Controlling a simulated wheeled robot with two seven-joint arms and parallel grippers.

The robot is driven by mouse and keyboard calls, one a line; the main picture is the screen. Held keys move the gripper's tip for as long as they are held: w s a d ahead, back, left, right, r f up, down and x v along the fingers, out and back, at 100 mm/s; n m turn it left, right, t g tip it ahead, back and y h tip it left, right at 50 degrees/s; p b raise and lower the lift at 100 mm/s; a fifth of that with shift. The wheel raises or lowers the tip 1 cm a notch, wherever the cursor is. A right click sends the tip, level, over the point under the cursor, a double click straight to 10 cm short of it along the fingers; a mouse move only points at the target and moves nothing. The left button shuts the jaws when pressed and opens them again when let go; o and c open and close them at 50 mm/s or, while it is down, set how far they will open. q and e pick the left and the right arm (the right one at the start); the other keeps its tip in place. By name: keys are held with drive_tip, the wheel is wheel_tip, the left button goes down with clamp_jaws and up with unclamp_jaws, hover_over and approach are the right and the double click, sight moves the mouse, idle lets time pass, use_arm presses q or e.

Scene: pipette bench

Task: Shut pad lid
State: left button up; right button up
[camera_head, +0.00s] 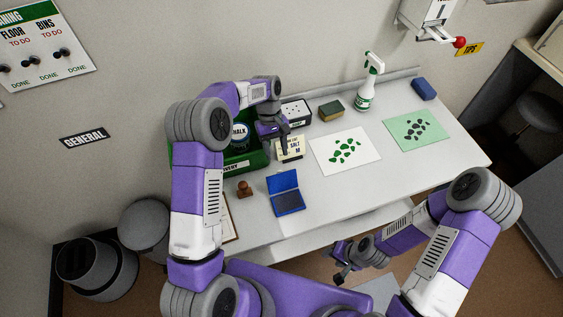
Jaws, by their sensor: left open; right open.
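The blue ink pad (288,204) lies on the white table toward its front left, with its dark pad surface showing. Its blue lid (284,179) stands raised at the back edge, so the pad is open. My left gripper (284,146) is open above the table, behind the pad and by a small cream box labelled SALT (291,154). It is apart from the lid; whether it touches the box I cannot tell. My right gripper (340,272) is open and empty, low in front of the table's front edge, well away from the pad.
A wooden stamp (244,189) stands left of the pad. A green tray (255,160) with a chalk jar (240,136) lies behind it. Sheets with green (345,165) and dark (399,139) blots, a sponge (331,111) and a spray bottle (367,90) are farther right. Table right of the pad is clear.

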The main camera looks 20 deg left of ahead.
sight(280, 171)
use_arm(q)
drive_tip(key=x, duration=0.6)
drive_tip(key=shift+s+f, duration=0.1)
drive_tip(key=shift+s, duration=0.05)
drive_tip(key=shift+d+f, duration=0.2)
drive_tip(key=shift+f, duration=0.3)
drive_tip(key=shift+c, duration=0.2)
clamp_jaws()
